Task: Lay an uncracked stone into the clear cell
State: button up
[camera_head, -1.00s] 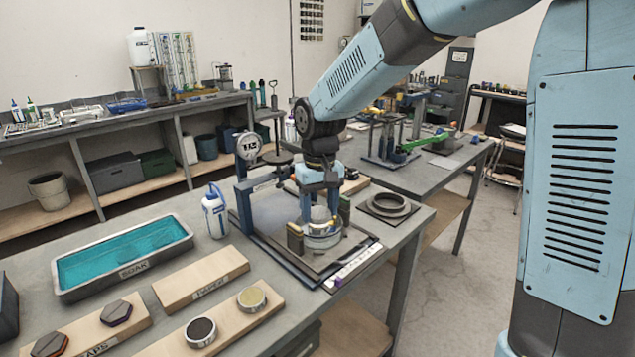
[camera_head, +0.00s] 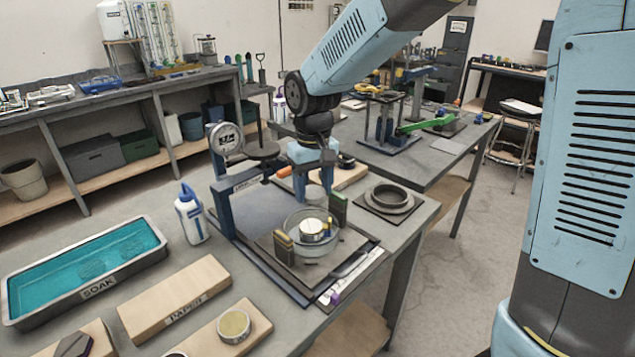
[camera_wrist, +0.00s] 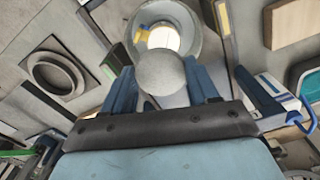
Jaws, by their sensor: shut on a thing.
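My gripper (camera_wrist: 160,85) is shut on a grey round stone (camera_wrist: 162,72), which shows no crack on the face I see. In the head view the gripper is above the back of the clear cell (camera_head: 290,240), with the stone (camera_head: 315,194) below it, partly hidden. The clear cell is a round see-through bowl on a dark plate; it also shows in the wrist view (camera_wrist: 194,20). Inside it sits a metal ring with a pale top (camera_head: 313,229). The soak tray (camera_head: 85,292) at left holds teal water with faint round shapes under the surface.
Upright blocks (camera_head: 284,247) stand beside the cell. A blue frame with a dial gauge (camera_head: 226,139) rises behind it. A squeeze bottle (camera_head: 190,215), a paper block (camera_head: 175,298), a ringed disc (camera_head: 234,325) and a dark ring on a plate (camera_head: 390,199) stand around.

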aim_at(312, 226)
jog(key=shift+s+a+f, duration=0.1)
jog(key=shift+a+f, duration=0.05)
jog(key=shift+f, duration=0.35)
jog(key=shift+s+a+f, duration=0.1)
jog(key=shift+f, duration=3.2)
jog(key=shift+f, duration=0.15)
jog(key=o, duration=1.2)
